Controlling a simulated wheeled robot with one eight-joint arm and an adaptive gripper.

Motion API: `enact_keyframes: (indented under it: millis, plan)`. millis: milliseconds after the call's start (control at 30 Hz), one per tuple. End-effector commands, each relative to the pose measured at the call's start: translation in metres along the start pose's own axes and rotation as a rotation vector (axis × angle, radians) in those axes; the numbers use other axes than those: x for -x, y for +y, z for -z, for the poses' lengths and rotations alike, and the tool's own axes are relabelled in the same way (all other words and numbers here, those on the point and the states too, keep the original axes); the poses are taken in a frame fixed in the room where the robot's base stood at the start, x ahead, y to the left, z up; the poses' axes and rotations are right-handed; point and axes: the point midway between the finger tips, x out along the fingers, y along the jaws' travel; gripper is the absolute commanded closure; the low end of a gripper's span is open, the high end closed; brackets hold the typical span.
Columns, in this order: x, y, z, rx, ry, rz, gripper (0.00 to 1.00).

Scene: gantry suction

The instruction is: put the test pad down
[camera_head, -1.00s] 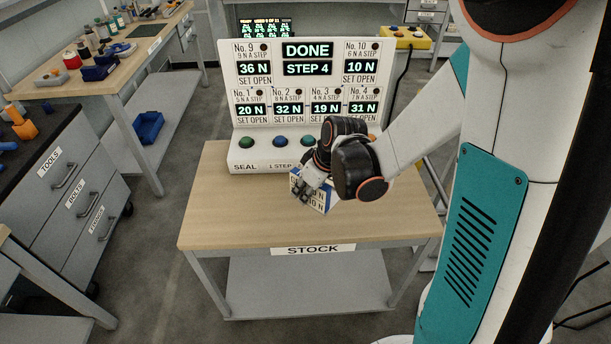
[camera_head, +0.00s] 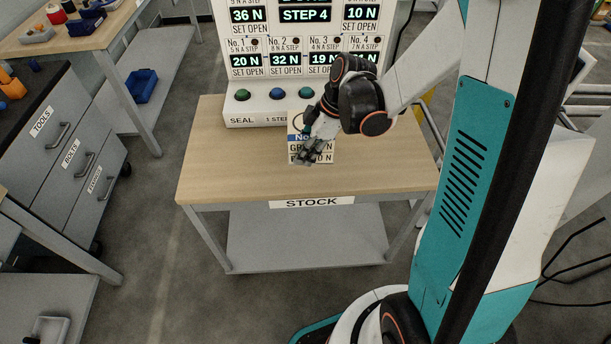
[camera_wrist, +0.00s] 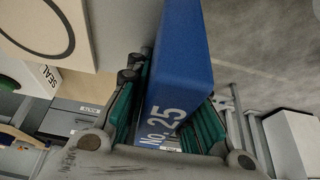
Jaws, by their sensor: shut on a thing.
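In the wrist view the pad's blue side (camera_wrist: 182,70) reads "No. 25" and sits between the green finger pads of my gripper (camera_wrist: 168,120). I cannot tell whether the pad's lower edge touches the table top.
The seal panel (camera_head: 250,110) with coloured buttons and number displays stands at the back of the table. The table top is bare to the left and right of the pad. A drawer cabinet (camera_head: 65,150) stands at the left, with a workbench (camera_head: 85,45) behind it.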

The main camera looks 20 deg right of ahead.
Motion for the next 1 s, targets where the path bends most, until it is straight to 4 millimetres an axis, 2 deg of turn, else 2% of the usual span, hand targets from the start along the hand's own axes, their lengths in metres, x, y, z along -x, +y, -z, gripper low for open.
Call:
enact_keyframes:
  millis: [33,200,467,733,1000]
  plan:
    - [-0.016,0.001,-0.006,0.000,0.000,0.000,1.00]
    - [-0.044,0.000,-0.018,0.000,0.000,0.000,1.00]
    - [-0.059,0.000,-0.024,-0.001,0.000,0.000,1.00]
    - [-0.092,0.000,-0.038,-0.001,0.000,-0.001,1.00]
    - [-0.092,0.000,-0.038,-0.001,0.000,-0.001,1.00]
